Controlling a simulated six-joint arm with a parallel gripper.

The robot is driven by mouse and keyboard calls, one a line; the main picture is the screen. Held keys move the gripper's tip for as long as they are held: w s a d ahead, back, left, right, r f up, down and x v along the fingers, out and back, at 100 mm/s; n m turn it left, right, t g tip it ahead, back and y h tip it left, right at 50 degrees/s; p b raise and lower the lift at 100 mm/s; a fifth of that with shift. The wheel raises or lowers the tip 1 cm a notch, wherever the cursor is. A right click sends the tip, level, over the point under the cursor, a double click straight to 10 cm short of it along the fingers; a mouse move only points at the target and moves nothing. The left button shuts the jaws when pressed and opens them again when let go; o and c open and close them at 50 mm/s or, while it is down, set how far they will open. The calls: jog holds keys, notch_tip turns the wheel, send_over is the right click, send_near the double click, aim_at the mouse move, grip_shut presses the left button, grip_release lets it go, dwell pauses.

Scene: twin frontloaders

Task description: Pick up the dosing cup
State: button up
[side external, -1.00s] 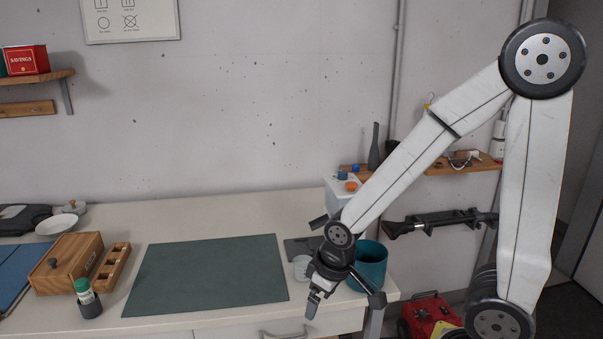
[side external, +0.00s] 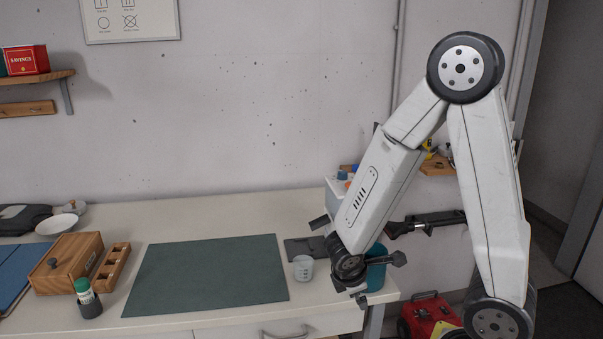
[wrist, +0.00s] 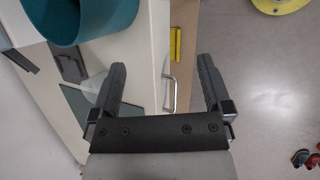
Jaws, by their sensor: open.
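The dosing cup (side external: 303,267) is a small, whitish, translucent cup standing upright on the white worktop, just right of the green mat. In the wrist view a pale translucent shape, likely the cup (wrist: 94,86), shows at the left, partly hidden behind a finger. My gripper (side external: 361,299) is at the right front of the worktop, to the right of the cup and apart from it. In the wrist view my gripper (wrist: 162,84) has its two fingers spread wide, with nothing between them.
A teal pot (side external: 376,272) stands behind my gripper at the worktop's right end; it also shows in the wrist view (wrist: 105,18). A dark flat plate (side external: 303,247) lies behind the cup. The green mat (side external: 208,272) is bare. A small bottle (side external: 88,299) stands far left.

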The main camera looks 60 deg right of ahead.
aim_at(310, 267)
jog(key=w+d+n+t+h, duration=0.1)
jog(key=n, duration=0.1)
jog(key=w+d+n+t+h, duration=0.1)
jog(key=w+d+n, duration=0.1)
jog(key=n, duration=0.1)
jog(key=w+d+f+n+t+h, duration=0.1)
jog(key=n, duration=0.2)
jog(key=shift+w+d, duration=0.15)
jog(key=w+n+t, duration=0.2)
jog(key=shift+f+n, duration=0.2)
jog(key=shift+n, duration=0.2)
jog(key=w+n+t, duration=0.2)
jog(key=n, duration=0.1)
jog(key=shift+f+n, duration=0.15)
jog(key=shift+n, duration=0.15)
jog(key=n+t, duration=0.1)
jog(key=w+n, duration=0.1)
jog(key=shift+w+a+f+n+t+y, duration=0.15)
jog(key=shift+w+a+n+t+y, duration=0.15)
jog(key=shift+a+n+t+y, duration=0.1)
jog(key=shift+w+a+f+n+t+y, duration=0.15)
jog(key=shift+w+a+n+t+y, duration=0.4)
jog(key=shift+n, duration=0.55)
jog(key=shift+w+a+n+t, duration=0.1)
jog(key=shift+w+n+t, duration=0.3)
jog(key=shift+n+t, duration=0.45)
